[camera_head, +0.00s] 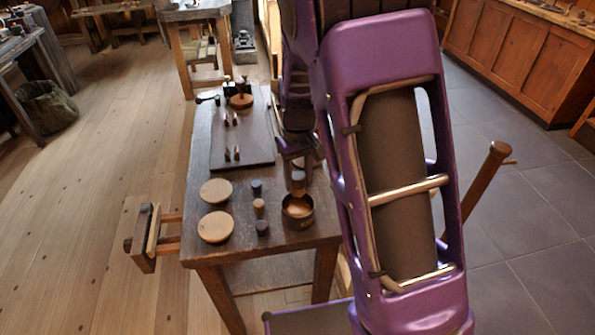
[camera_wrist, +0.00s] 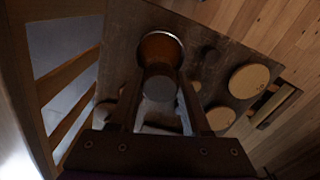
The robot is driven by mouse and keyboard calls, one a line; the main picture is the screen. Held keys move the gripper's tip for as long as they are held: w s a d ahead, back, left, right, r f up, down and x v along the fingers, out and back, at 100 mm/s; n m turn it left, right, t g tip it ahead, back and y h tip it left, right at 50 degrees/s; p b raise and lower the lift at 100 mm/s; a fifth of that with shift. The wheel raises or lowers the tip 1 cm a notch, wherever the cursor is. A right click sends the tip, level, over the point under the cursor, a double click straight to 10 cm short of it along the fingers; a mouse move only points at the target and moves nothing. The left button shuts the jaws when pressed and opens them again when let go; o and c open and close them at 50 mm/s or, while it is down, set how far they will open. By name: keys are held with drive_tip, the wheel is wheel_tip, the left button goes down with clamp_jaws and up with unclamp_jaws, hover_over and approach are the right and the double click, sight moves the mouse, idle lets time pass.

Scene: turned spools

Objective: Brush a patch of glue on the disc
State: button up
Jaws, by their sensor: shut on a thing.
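My gripper (camera_head: 297,163) is shut on an upright brush (camera_head: 298,181), whose round grey handle end (camera_wrist: 160,88) shows between the fingers in the wrist view. The brush stands over the glue pot (camera_head: 298,222), a dark round pot with amber glue; its lower end is hidden, so I cannot tell whether it touches the glue. The pot also shows in the wrist view (camera_wrist: 148,36). Two pale wooden discs lie left of the pot, a far disc (camera_head: 216,191) and a near disc (camera_head: 214,227). No glue patch is visible on either.
Small turned pieces stand between discs and pot: a dark one (camera_head: 257,188), a pale-topped one (camera_head: 258,206) and another dark one (camera_head: 262,228). A dark board (camera_head: 245,152) with several pegs lies farther back on the bench (camera_head: 200,160). A vise (camera_head: 143,238) juts out left.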

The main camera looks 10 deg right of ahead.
sight(298, 193)
drive_tip(key=shift+f+b, duration=1.9)
drive_tip(key=shift+f, duration=0.85)
drive_tip(key=shift+f+b, duration=0.4)
drive_tip(key=shift+f, duration=0.15)
drive_tip(key=shift+r+p, duration=2.75)
drive_tip(key=shift+r, duration=0.8)
